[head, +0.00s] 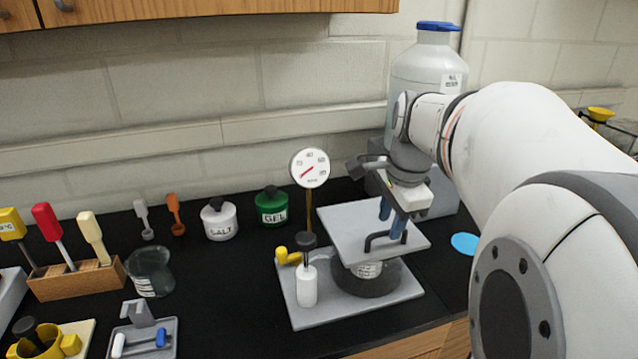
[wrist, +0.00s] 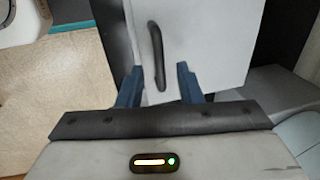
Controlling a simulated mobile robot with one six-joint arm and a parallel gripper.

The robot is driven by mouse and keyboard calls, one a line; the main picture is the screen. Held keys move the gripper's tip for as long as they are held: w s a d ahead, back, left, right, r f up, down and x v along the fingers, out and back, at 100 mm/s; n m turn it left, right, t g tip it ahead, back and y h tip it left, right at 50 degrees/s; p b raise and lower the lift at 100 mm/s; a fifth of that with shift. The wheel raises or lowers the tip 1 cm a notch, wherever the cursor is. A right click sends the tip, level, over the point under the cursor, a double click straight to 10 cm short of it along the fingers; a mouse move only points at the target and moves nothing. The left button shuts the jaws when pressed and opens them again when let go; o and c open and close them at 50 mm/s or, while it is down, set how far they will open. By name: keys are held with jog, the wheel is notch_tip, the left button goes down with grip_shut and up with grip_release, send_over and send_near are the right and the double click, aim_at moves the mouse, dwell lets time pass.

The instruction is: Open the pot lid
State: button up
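The pot (head: 366,281) is dark and round with a white label, standing on a grey base plate (head: 328,317). Its lid (head: 345,222) is a flat grey square plate over the pot's top, hiding the opening. A black bar handle (head: 384,241) stands on the lid. My gripper (head: 392,222) has two blue fingers and is just above the lid at the handle. In the wrist view, my gripper (wrist: 159,72) is open, with the near end of the handle (wrist: 156,50) between its fingers and gaps on both sides. The lid (wrist: 215,45) fills the upper middle there.
A dial gauge (head: 310,168) on a stem and a white bottle with a black top (head: 307,286) stand left of the lid. SALT (head: 219,220) and green (head: 271,207) jars are behind left. A big bottle (head: 425,65) stands behind my arm. A blue disc (head: 465,244) lies right.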

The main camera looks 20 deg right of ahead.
jog(key=shift+w+f, duration=0.15)
jog(key=shift+f, duration=0.6)
grip_shut()
